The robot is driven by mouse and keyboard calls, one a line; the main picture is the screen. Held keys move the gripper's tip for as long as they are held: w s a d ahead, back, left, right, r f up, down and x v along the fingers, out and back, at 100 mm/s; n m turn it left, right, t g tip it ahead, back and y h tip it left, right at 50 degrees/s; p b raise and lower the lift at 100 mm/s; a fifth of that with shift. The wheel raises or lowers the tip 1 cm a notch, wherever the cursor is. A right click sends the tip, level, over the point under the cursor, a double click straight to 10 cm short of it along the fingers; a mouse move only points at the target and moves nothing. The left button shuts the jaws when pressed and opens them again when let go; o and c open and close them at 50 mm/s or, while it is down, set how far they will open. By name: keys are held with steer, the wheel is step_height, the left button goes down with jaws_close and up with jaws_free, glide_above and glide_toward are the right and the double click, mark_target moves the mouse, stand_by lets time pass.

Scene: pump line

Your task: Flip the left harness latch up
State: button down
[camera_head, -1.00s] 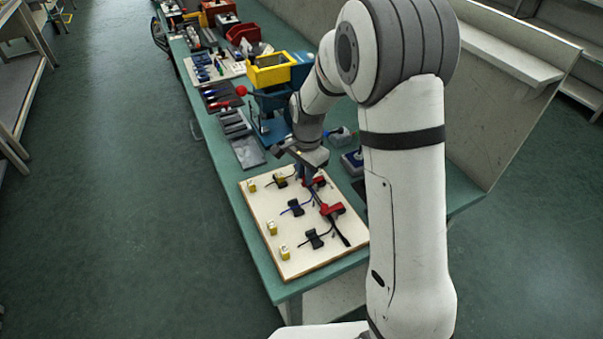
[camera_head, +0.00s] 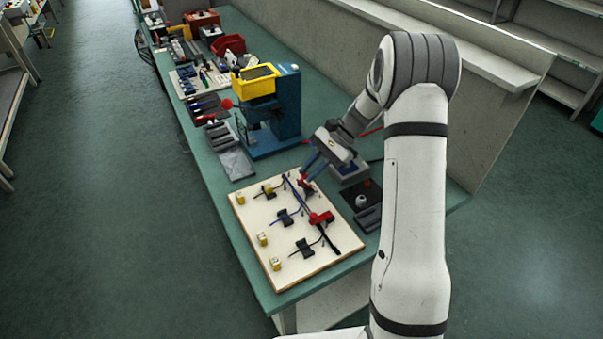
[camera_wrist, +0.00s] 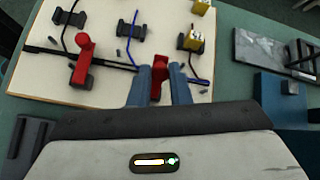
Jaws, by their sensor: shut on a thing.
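The left harness latch (camera_head: 305,184) is a small red lever at the far right part of the pale harness board (camera_head: 252,221). My gripper (camera_head: 309,172) is shut on it, with the blue fingers slanting down from the upper right. In the wrist view the red lever (camera_wrist: 158,91) shows between the two fingertips (camera_wrist: 157,80). The fingers hide part of it, so its exact angle is unclear. A second red latch (camera_head: 321,218) sits nearer on the board, apart from my gripper; it also shows left of the fingers in the wrist view (camera_wrist: 82,62).
Black clips (camera_head: 304,247) with thin wires and yellow blocks (camera_head: 262,239) are on the board. A blue press with a yellow bin (camera_head: 255,80) stands behind it. A dark tray (camera_head: 362,198) lies close on the right. The floor at left is clear.

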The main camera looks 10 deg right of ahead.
steer(key=shift+w+d+f+g+y, duration=0.15)
steer(key=shift+d+f+g+y, duration=0.25)
steer(key=shift+d+y, duration=0.4)
steer(key=shift+w+d+f+g+y, duration=0.15)
steer(key=shift+d+f+g+y, duration=0.25)
steer(key=shift+y, duration=0.7)
steer(key=shift+r, duration=0.1)
steer(key=c, duration=1.3)
jaws_free()
steer(key=shift+w+d+r, duration=0.1)
steer(key=shift+r, duration=0.1)
steer(key=shift+c, duration=0.2)
steer(key=b+v, duration=0.1)
steer(key=v, duration=0.6)
steer(key=shift+w+d, duration=0.15)
steer(key=shift+d, duration=0.25)
